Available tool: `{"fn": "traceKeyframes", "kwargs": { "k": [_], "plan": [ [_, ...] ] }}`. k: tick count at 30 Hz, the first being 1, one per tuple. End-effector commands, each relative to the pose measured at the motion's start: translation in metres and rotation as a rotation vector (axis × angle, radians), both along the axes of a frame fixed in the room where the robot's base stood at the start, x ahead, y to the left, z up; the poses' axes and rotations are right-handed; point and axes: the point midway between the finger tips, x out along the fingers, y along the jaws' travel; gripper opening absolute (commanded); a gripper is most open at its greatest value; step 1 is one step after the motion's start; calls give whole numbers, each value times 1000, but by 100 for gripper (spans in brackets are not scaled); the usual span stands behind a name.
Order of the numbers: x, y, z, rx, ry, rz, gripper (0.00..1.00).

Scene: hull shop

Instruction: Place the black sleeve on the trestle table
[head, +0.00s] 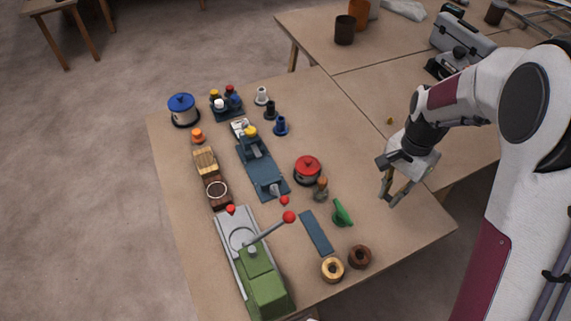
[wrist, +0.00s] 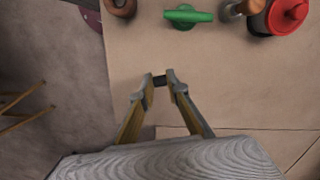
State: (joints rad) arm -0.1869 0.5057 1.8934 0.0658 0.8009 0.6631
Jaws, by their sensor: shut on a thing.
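My gripper (head: 394,196) hangs above the right part of the tool-covered table (head: 420,229). In the wrist view my gripper (wrist: 161,80) has its fingertips close together on a small dark piece, which looks like the black sleeve (wrist: 159,81). Most of the piece is hidden by the fingers, and I cannot make it out in the head view. The tabletop beneath is bare, and the piece appears held above it. A second wooden table (head: 307,25) adjoins at the back right. I cannot tell which one is the trestle table.
A green part (head: 342,213), a red-lidded pot (head: 307,171), a blue plate (head: 316,232) and two rings (head: 332,269) (head: 359,257) lie left of my gripper. White, black and blue flanged pieces (head: 270,110) stand farther back. A grey toolbox (head: 462,37) is on the back table.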

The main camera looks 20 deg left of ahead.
Motion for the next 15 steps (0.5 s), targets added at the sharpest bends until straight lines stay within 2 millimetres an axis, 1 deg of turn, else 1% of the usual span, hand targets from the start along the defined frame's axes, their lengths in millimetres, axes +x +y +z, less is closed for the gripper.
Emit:
{"fn": "traceKeyframes", "kwargs": {
  "k": [1, 15],
  "plan": [
    [2, 9, 1, 3, 3, -32, 2],
    [8, 84, 7, 37, 40, -388, 2]
  ]
}}
